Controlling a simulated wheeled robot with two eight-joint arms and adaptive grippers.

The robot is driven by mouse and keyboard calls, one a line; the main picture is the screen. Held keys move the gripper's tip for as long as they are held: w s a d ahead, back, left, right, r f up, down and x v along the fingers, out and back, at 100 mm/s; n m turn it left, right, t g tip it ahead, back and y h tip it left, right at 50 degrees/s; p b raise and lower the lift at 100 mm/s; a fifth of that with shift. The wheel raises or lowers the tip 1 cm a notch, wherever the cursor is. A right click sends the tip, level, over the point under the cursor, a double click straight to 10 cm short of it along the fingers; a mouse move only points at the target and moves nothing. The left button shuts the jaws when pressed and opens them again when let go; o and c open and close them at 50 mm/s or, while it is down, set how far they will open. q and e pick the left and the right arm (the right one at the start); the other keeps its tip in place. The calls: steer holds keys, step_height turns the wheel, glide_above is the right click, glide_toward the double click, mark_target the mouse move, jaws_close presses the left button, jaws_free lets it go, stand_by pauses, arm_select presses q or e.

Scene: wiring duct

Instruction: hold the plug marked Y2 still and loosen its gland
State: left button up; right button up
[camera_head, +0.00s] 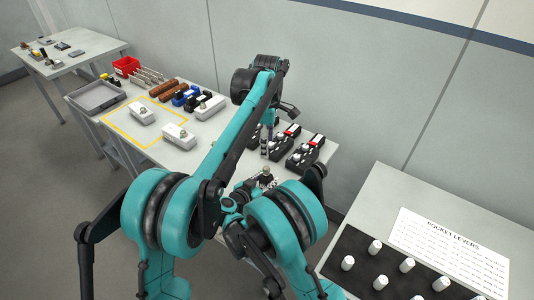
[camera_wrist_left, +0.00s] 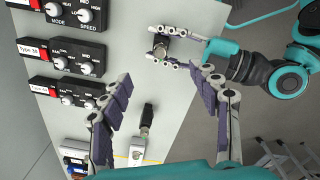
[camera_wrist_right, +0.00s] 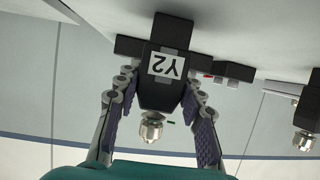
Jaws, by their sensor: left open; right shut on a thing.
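The plug marked Y2 (camera_wrist_right: 158,96) is a black block with a white label, in the middle of the right wrist view. Its metal gland (camera_wrist_right: 152,127) sticks out of its near end. My right gripper (camera_wrist_right: 160,100) is shut on the plug body, one finger on each side, with the gland free between them. In the head view the right gripper (camera_head: 265,181) is low in the middle. My left gripper (camera_wrist_left: 160,95) is open and empty, apart from the plug.
Another black plug with a metal gland (camera_wrist_right: 303,141) stands at the right wrist view's right edge. Black control boxes with knobs (camera_wrist_left: 68,56) line the bench's side. White blocks (camera_head: 178,136) and a grey tray (camera_head: 96,97) lie farther left. A lever table (camera_head: 370,200) stands at right.

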arm_select(q)
steer(key=shift+r, duration=0.4)
step_height(320, 180, up, 7)
stand_by(0.8)
stand_by(0.5)
arm_select(e)
steer(key=o, duration=1.4)
